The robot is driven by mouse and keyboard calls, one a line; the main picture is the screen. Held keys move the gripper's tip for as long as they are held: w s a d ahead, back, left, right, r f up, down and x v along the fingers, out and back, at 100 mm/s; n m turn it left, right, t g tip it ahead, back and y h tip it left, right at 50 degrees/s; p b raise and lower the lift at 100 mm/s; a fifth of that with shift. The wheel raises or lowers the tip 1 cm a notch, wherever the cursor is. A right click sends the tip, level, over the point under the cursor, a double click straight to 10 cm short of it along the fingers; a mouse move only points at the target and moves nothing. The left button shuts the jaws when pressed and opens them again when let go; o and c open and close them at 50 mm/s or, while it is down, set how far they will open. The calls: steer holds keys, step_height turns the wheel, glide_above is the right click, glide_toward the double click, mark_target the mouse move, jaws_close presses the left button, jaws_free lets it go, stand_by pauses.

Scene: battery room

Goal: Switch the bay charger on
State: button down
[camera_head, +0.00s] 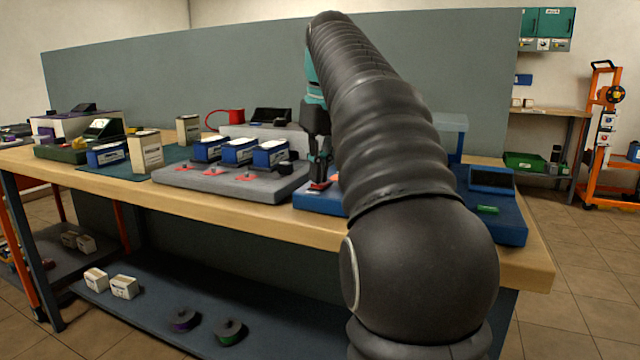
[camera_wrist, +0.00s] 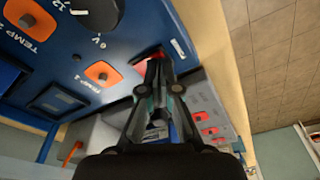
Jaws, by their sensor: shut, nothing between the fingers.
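A blue panel unit (camera_head: 510,228) stands at the right of the bench, partly hidden behind my arm. In the wrist view its face (camera_wrist: 115,20) carries a dial marked 12 and 6 V and orange switches, with TEMP labels. My gripper (camera_wrist: 155,54) is shut and empty, its tips at a red switch (camera_wrist: 143,56) near the panel's edge. The tips partly cover the switch; I cannot tell if they touch it or how it is set. A grey unit (camera_head: 170,177) to the left holds blue battery packs (camera_head: 239,152) and red switches (camera_head: 249,177). No readable label names the bay charger.
Small boxes (camera_head: 146,152) and a red-handled item (camera_head: 226,117) stand on the bench (camera_head: 180,202). A grey partition (camera_head: 240,75) rises behind. The shelf below holds white boxes and spools (camera_head: 229,330). Open tiled floor lies to the right.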

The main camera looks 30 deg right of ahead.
steer(key=shift+f, duration=0.25)
steer(key=shift+r, duration=0.15)
step_height(320, 180, up, 5)
steer(key=p, duration=0.5)
steer(key=shift+r, duration=0.9)
